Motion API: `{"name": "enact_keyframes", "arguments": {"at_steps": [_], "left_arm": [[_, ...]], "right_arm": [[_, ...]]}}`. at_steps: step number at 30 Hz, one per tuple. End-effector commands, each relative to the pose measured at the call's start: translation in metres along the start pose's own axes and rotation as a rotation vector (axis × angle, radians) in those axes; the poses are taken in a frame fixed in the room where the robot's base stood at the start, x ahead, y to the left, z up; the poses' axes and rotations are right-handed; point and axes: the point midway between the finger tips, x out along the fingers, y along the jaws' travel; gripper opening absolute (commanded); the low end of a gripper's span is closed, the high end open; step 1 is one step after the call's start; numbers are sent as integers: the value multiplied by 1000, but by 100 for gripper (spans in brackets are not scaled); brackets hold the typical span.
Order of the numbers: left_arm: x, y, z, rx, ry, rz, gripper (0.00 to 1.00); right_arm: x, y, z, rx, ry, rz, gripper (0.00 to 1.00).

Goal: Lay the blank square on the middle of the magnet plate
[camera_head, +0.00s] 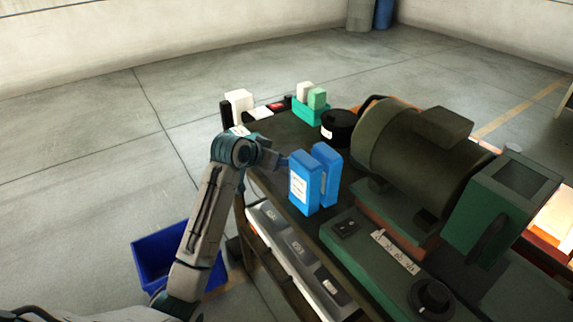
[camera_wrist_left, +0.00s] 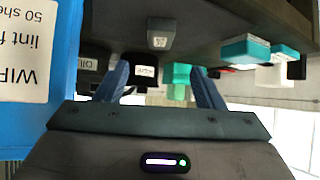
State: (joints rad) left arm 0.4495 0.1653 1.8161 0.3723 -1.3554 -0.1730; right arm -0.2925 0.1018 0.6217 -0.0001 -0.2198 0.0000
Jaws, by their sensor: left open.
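My left arm comes in from the left in the head view, and its wrist is over the near edge of the dark bench. My left gripper (camera_wrist_left: 160,70) is open in the left wrist view, with two blue-grey fingers apart and nothing seen held between them. In the head view its fingertips are hard to make out beside the blue boxes. A small grey block with a label (camera_wrist_left: 160,34) sits on the bench beyond the fingers; I cannot tell whether it is the blank. I cannot clearly pick out the magnet plate. My right gripper is not in view.
Two blue wipe boxes (camera_head: 303,183) stand upright close to my wrist. A green tray with blocks (camera_head: 311,111), a black round tin (camera_head: 338,127) and a white container (camera_head: 239,105) are farther back. A large green motor machine (camera_head: 405,150) fills the right. A blue bin (camera_head: 150,262) is on the floor.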

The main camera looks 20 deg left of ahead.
Motion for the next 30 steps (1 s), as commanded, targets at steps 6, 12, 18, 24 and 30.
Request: {"name": "enact_keyframes", "arguments": {"at_steps": [6, 12, 18, 24, 30], "left_arm": [[34, 1, 0, -3, -3, 0, 62], [48, 2, 0, -2, -2, 0, 62], [70, 6, -2, -3, -3, 0, 62], [93, 6, 1, -1, -2, -1, 62], [98, 6, 2, -1, 0, -2, 62]], "right_arm": [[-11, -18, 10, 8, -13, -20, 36], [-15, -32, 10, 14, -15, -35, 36], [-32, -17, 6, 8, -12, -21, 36], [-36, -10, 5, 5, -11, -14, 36], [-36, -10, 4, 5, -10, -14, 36]]}}
